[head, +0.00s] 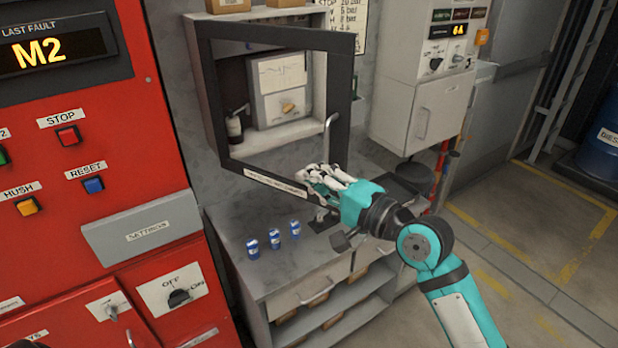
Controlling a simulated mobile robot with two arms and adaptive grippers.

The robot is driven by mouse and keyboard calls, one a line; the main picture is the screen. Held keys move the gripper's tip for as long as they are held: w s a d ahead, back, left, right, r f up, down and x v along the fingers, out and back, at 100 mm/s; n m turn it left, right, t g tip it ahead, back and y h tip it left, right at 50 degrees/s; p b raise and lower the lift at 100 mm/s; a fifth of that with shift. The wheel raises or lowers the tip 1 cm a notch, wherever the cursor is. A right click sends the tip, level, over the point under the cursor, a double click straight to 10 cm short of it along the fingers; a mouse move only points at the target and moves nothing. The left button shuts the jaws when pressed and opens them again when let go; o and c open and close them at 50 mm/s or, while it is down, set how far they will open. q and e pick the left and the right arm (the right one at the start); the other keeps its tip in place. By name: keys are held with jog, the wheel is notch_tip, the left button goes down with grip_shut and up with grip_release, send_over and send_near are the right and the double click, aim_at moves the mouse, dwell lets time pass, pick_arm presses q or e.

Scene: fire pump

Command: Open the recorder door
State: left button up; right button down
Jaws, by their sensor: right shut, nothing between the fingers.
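The recorder door (348,95) is a dark-framed, see-through panel with a pale label along its bottom edge. It stands out from the wall cabinet (195,60), and its right edge looks swung away from the cabinet, so it appears partly open. A pale upright handle (328,135) is on its right side. Behind it is the recorder (285,85), a light box with a chart and an orange knob. My right gripper (318,180) is shut and empty at the door's lower right corner, hiding part of it. I cannot tell whether it touches the frame. My left gripper is not in view.
A grey bench (280,275) below holds several small blue-labelled items (274,239). A red control panel (90,180) with a grey tray (140,230) stands close on the left. A grey wall box (440,110) is at the right. The floor right is mostly clear.

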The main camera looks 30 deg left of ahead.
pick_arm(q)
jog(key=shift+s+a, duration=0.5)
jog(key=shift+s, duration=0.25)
